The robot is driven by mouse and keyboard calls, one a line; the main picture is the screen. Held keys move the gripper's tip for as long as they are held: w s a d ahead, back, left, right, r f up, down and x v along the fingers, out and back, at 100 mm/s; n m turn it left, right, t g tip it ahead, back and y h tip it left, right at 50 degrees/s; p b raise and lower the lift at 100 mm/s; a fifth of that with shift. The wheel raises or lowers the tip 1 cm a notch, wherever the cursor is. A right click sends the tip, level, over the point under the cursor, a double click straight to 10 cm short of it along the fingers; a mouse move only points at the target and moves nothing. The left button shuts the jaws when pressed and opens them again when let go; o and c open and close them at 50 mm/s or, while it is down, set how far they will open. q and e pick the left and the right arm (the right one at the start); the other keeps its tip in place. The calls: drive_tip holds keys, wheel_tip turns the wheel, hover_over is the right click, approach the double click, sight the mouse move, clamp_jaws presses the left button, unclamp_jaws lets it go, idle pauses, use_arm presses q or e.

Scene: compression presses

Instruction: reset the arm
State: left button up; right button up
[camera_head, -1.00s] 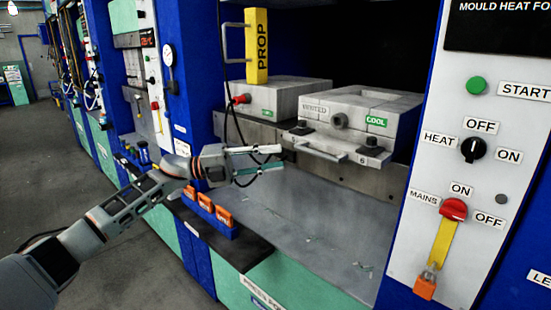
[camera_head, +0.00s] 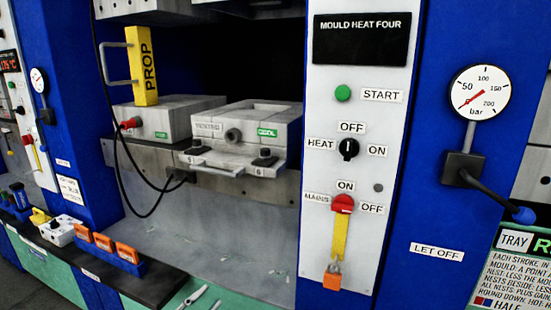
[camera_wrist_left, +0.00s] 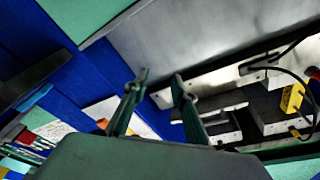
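My left gripper (camera_head: 202,298) shows only as pale fingertips at the bottom edge of the head view, in front of the press bench; the rest of that arm is out of frame. In the left wrist view its two fingers (camera_wrist_left: 160,82) stand apart with nothing between them, so it is open and empty. It is below and in front of the grey mould block (camera_head: 243,125) marked COOL, and apart from it. My right gripper is in neither view.
A yellow PROP (camera_head: 143,66) stands on the left block. Orange-tagged items sit in a blue holder (camera_head: 125,264) left of my fingertips. A control panel (camera_head: 385,180) and a pressure gauge (camera_head: 479,92) are on the right. The grey bench surface (camera_head: 215,250) is largely clear.

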use_arm(q)
drive_tip(key=s+a+f+n+g+y, duration=0.2)
drive_tip(key=s+f+n+g+y, duration=0.3)
drive_tip(key=s+f, duration=1.6)
drive_tip(key=s+n+y, duration=0.2)
drive_tip(key=s+n, duration=0.1)
drive_tip(key=n, duration=0.2)
drive_tip(key=shift+a+f+g, duration=0.2)
drive_tip(key=shift+f+g, duration=0.05)
drive_tip(key=shift+g, duration=0.15)
